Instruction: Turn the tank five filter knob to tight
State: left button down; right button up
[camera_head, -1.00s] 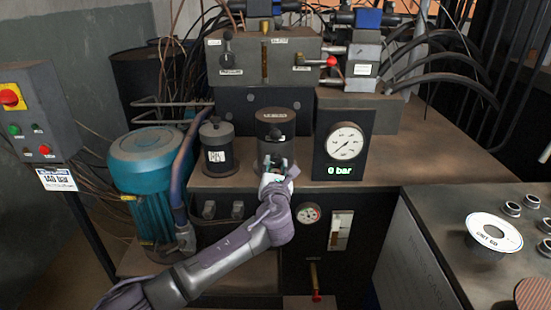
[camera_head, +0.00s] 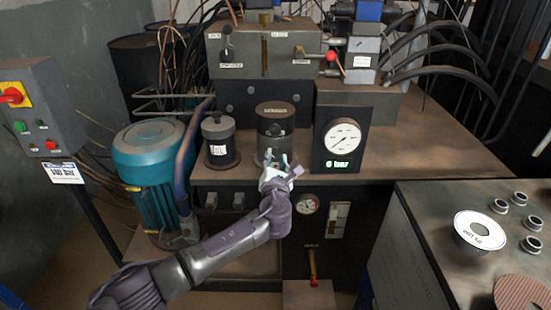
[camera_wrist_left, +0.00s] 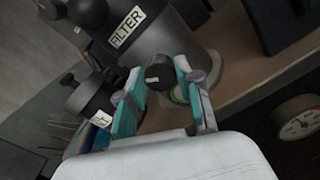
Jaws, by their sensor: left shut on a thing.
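The filter (camera_head: 275,118) is a dark upright cylinder with a small label, standing on the brown bench top. The left wrist view shows its label reading "FILTER" (camera_wrist_left: 127,27). A dark round filter knob (camera_wrist_left: 159,74) with a light mark sits low on its front. My left gripper (camera_head: 275,162) reaches up to the filter's front from below. Its teal and grey fingers are on either side of the knob, shut on it. In the head view the fingers partly hide the knob area. I cannot read a tight mark. My right gripper is not in view.
A smaller dark canister (camera_head: 220,141) stands just left of the filter. A gauge box (camera_head: 341,140) showing 6 bar stands close on the right. A valve block (camera_head: 262,50) is behind. A teal motor (camera_head: 158,175) is at left, and a second bench (camera_head: 432,215) is at right.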

pick_arm(q)
jog(key=c, duration=0.8)
grip_release()
jog(key=shift+o, duration=0.2)
jog(key=shift+s, duration=0.1)
jog(key=s, duration=1.2)
jog(key=shift+w, duration=0.1)
